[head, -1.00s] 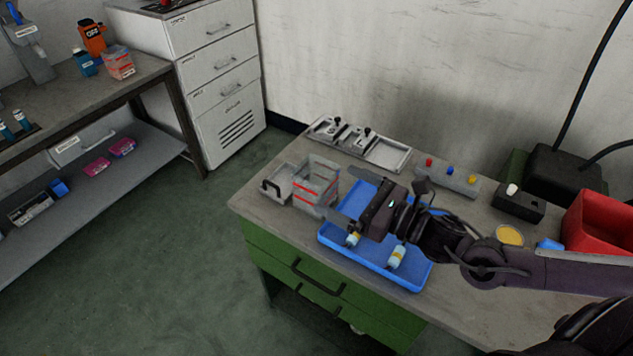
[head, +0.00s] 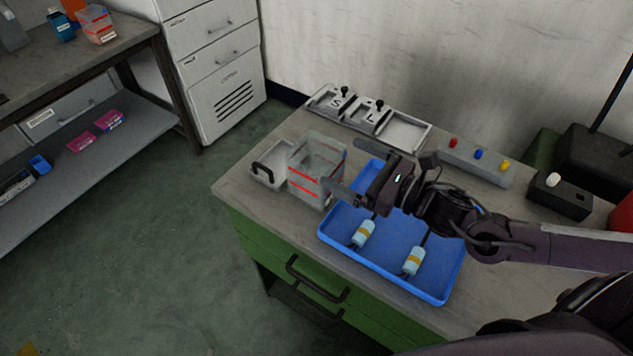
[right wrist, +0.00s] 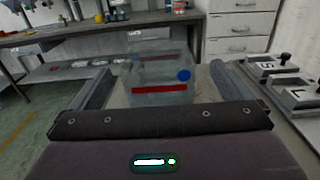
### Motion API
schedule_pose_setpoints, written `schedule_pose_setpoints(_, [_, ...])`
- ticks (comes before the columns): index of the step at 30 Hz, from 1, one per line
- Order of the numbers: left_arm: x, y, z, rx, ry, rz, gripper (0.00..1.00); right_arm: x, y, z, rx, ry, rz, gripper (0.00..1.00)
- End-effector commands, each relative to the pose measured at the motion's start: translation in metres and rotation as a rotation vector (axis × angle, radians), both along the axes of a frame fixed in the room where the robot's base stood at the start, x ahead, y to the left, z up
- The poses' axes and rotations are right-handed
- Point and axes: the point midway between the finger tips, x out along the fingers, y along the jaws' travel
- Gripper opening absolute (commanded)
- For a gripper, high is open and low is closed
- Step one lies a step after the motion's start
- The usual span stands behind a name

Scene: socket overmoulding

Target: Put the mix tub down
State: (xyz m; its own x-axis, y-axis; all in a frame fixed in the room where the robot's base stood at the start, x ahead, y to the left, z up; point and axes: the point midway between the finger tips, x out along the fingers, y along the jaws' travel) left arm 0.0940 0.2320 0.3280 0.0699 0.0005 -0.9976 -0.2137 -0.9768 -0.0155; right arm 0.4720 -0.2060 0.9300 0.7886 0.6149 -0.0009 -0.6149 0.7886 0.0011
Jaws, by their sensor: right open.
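The mix tub (head: 313,176), a clear box with red lines, stands upright on the workbench's left part, left of the blue tray. My right gripper (head: 347,172) is open beside it, its fingers pointing left toward the tub. In the right wrist view the tub (right wrist: 160,84) shows ahead, between the two spread fingers (right wrist: 158,92); a blue dot is on its side. I cannot tell whether a finger touches it. My left gripper is not in view.
A blue tray (head: 440,284) with two light-blue cylinders lies right of the tub. A grey tray with a black handle (head: 266,161) sits left of it. Grey moulds (head: 366,117) marked S and L stand behind. A button strip (head: 475,164) is at the back right.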

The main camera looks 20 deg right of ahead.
Motion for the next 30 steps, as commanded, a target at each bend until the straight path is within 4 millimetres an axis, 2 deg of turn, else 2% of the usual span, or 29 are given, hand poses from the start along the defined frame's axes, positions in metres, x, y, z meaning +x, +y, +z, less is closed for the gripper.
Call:
schedule_pose_setpoints(1, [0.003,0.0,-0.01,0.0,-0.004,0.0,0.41,0.0,0.0,-0.01,0.0,0.0,0.0,1.0])
schedule_pose_setpoints(2, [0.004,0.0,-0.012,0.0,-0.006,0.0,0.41,0.0,0.0,-0.012,0.0,0.0,0.0,1.0])
schedule_pose_setpoints(10, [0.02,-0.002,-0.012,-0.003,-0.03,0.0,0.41,0.014,0.01,-0.011,0.004,-0.003,-0.004,1.0])
schedule_pose_setpoints(17, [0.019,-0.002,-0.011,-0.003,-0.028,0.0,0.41,0.024,0.019,-0.012,0.002,-0.002,-0.001,1.0])
schedule_pose_setpoints(30, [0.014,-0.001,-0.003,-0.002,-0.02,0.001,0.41,0.059,0.05,-0.015,0.002,0.0,-0.001,1.0])
